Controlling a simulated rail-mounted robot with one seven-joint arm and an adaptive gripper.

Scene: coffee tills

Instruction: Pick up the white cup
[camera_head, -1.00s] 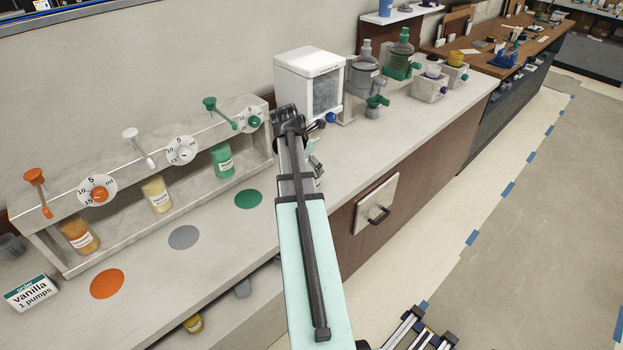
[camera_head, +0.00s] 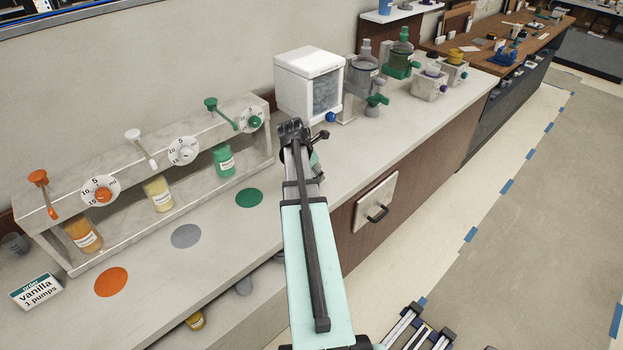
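I cannot make out a clearly white cup. A greyish, see-through cup (camera_head: 15,244) stands at the far left end of the counter, beside the syrup stand. My gripper (camera_head: 317,160) is mostly hidden behind my own arm, over the counter right of the green disc. Its fingertips do not show clearly, and I see nothing held in it.
The syrup stand (camera_head: 120,192) has orange, white and green pumps. Orange (camera_head: 111,282), grey (camera_head: 186,236) and green (camera_head: 249,198) discs lie before it. An order card (camera_head: 36,291) reads vanilla, 1 pumps. A white ice box (camera_head: 309,82) and dispensers stand behind my gripper.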

